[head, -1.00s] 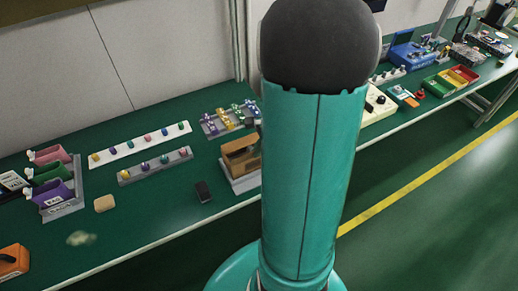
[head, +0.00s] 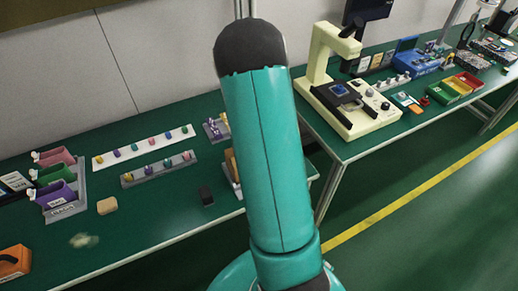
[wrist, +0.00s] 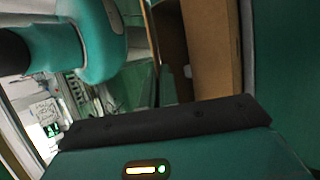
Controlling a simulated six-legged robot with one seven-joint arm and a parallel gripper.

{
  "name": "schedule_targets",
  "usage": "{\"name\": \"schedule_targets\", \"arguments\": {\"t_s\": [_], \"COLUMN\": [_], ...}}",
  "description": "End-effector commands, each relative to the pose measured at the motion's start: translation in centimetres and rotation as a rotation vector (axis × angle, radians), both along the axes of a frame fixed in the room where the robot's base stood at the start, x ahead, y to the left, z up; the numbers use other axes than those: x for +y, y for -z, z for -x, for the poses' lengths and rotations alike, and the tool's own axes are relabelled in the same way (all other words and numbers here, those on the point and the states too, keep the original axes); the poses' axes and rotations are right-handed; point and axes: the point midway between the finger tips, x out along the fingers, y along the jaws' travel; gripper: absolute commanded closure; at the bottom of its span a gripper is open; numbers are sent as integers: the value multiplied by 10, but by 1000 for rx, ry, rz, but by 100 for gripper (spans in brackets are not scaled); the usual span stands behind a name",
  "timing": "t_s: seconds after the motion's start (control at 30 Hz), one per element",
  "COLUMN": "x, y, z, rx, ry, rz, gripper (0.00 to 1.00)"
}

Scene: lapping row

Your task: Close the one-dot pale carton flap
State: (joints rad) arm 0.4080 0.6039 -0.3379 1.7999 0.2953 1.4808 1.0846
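The brown carton (head: 231,168) is mostly hidden behind my teal arm in the head view, with only a strip of its left side showing on the bench. In the wrist view a tan cardboard panel (wrist: 212,45), probably part of this carton, stands close beyond my gripper, with a darker brown face to its left. I cannot make out the one-dot mark or which panel is the flap. My gripper (wrist: 168,122) shows in the wrist view as a dark bar across the bottom; its fingertips cannot be made out. In the head view my arm hides it.
On the green bench stand a bin rack (head: 62,196), two strips of coloured knobs (head: 148,147), a tan block (head: 107,206) and a small black box (head: 206,196). A cream machine (head: 345,105) stands on the bench to the right, across a gap.

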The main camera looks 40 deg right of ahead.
Motion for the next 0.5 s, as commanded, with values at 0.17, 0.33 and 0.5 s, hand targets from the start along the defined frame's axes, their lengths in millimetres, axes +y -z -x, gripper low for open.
{"name": "schedule_targets", "arguments": {"t_s": [0.17,0.33,0.5], "x": [-2,-2,-3], "y": [5,7,8], "z": [-5,-8,-9], "rx": [136,231,290], "ry": [-2,0,-1], "rz": [-39,-67,-85], "gripper": [100,100,100]}}
